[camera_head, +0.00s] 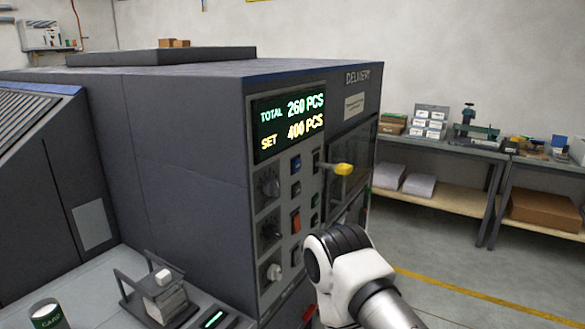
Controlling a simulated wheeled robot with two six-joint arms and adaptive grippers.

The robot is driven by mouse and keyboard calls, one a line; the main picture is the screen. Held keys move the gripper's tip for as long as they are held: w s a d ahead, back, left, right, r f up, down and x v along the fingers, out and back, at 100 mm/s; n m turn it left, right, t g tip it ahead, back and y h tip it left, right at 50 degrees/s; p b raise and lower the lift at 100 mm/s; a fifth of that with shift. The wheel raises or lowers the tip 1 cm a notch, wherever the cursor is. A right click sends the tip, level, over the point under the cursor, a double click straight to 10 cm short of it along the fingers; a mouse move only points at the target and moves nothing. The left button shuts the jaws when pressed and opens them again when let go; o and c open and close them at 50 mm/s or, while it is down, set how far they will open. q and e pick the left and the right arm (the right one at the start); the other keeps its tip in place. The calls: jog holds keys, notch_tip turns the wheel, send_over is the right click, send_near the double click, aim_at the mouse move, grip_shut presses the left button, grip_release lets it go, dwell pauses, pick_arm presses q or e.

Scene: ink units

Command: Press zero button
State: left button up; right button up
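A dark grey machine (190,150) carries a control panel on its front. Its display (289,122) reads TOTAL 260 PCS and SET 400 PCS. Below it are a blue button (296,163), a dark button (296,188), a red rocker switch (296,220) and small green buttons (315,200). The labels are too small to read, so I cannot tell which button is zero. My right arm's white and black link rises from the bottom in front of the lower right of the panel. It hides part of that area, and no gripper fingers show. My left gripper is out of view.
A yellow-tipped lever (343,169) sticks out right of the buttons. A small stand (158,295) and a green can (47,315) are at lower left. Shelved tables (440,148) stand behind at right, with open floor before them.

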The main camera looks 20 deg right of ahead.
grip_shut()
dwell(1.0)
